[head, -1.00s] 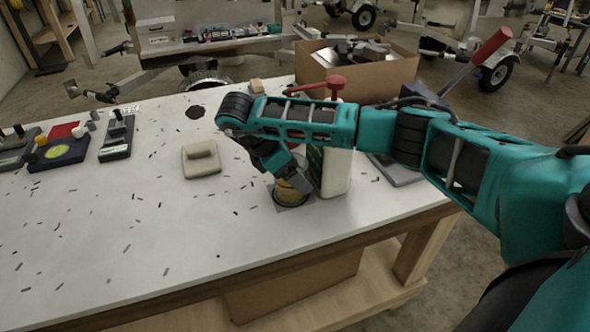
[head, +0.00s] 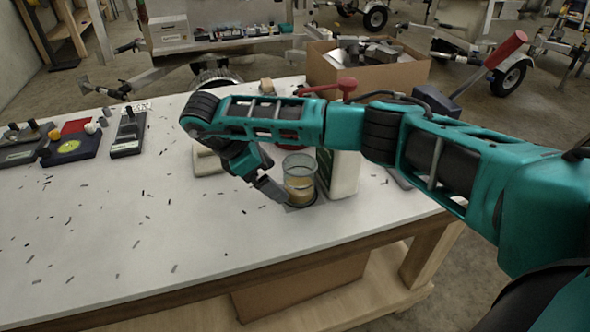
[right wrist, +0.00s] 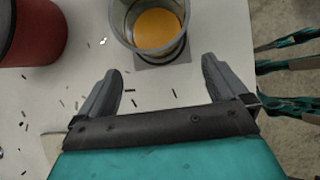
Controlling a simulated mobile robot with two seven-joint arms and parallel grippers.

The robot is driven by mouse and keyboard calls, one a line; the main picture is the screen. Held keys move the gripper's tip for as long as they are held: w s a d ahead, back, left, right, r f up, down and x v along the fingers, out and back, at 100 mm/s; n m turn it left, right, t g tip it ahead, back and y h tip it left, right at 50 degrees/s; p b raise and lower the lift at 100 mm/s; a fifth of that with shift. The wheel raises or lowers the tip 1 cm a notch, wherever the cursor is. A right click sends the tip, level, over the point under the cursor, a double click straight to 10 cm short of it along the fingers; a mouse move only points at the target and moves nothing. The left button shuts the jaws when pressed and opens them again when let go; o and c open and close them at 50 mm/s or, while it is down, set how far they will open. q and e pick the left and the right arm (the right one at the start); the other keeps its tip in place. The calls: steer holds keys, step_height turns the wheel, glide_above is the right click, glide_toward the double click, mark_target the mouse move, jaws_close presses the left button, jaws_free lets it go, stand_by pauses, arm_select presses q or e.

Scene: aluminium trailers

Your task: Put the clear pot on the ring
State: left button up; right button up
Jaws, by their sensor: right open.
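The clear pot (head: 300,172), a see-through cup with amber contents low inside, stands upright near the table's front edge. It also shows at the top of the right wrist view (right wrist: 150,30). A dark round edge surrounds its base on a small grey square (head: 313,203); I cannot tell the ring apart from the pot's base. My right gripper (head: 268,178) is just left of the pot, apart from it. In the right wrist view its two fingers (right wrist: 163,76) are spread and empty, with the pot beyond the tips. My left gripper is not in view.
A white container (head: 344,173) stands close behind the pot, to its right. A dark red round thing (right wrist: 28,30) is at the wrist view's upper left. A pale block (head: 206,160) lies partly behind my gripper.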

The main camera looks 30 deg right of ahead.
steer(key=a, duration=0.2)
steer(key=w+a, duration=0.1)
steer(key=a, duration=0.2)
steer(key=shift+w+a+b, duration=0.1)
steer(key=shift+b, duration=0.2)
